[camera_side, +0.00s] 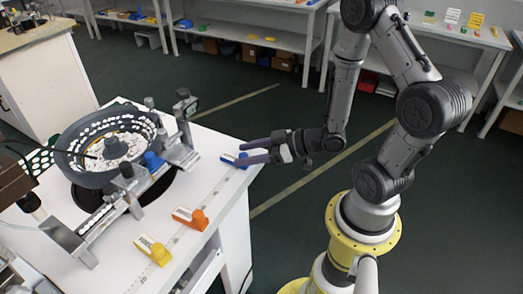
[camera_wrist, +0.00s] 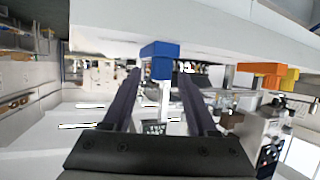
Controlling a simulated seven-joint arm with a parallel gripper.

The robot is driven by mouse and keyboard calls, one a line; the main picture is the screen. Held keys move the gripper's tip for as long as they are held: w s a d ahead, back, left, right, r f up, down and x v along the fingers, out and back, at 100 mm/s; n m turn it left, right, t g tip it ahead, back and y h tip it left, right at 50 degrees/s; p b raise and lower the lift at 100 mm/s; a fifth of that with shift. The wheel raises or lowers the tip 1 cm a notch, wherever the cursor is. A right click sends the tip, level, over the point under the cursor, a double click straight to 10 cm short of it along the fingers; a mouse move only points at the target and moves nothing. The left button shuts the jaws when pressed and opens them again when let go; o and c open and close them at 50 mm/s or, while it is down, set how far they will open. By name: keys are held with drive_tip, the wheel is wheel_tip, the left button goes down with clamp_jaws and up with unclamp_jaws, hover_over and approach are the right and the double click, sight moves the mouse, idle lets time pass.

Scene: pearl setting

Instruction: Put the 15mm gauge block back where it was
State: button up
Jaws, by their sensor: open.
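Three coloured blocks with white faces stand in a spaced row along a pale strip on the white table: blue (camera_side: 229,158), orange (camera_side: 190,218) and yellow (camera_side: 153,250). Their size markings are too small to read, so I cannot tell which is the 15mm one. My gripper (camera_side: 241,153) is open at the table's right edge, its long fingers reaching left at the blue block. In the wrist view, the blue block (camera_wrist: 160,50) shows between and beyond the open fingertips (camera_wrist: 160,74); contact cannot be told. Orange (camera_wrist: 262,69) and yellow (camera_wrist: 290,74) blocks show at the right there.
A round bowl feeder (camera_side: 88,172) with white pieces and a metal rail fixture (camera_side: 128,185) take up the table's left and middle. The strip between the blocks is clear. Shelves (camera_side: 270,55) with small items stand at the back, beyond open floor.

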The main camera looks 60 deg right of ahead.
drive_tip(key=shift+v, duration=3)
drive_tip(key=w+d+r+m+g+h, duration=0.1)
drive_tip(key=d+r+g+h, duration=0.3)
drive_tip(key=d+r+h, duration=0.35)
drive_tip(key=s+a+r+m+g+y, duration=0.2)
drive_tip(key=s+a+r, duration=0.5)
drive_tip(key=s+a, duration=0.4)
drive_tip(key=shift+m+g+y, duration=0.3)
drive_tip(key=shift+g+y, duration=0.35)
drive_tip(key=shift+g, duration=0.05)
drive_tip(key=shift+s, duration=0.1)
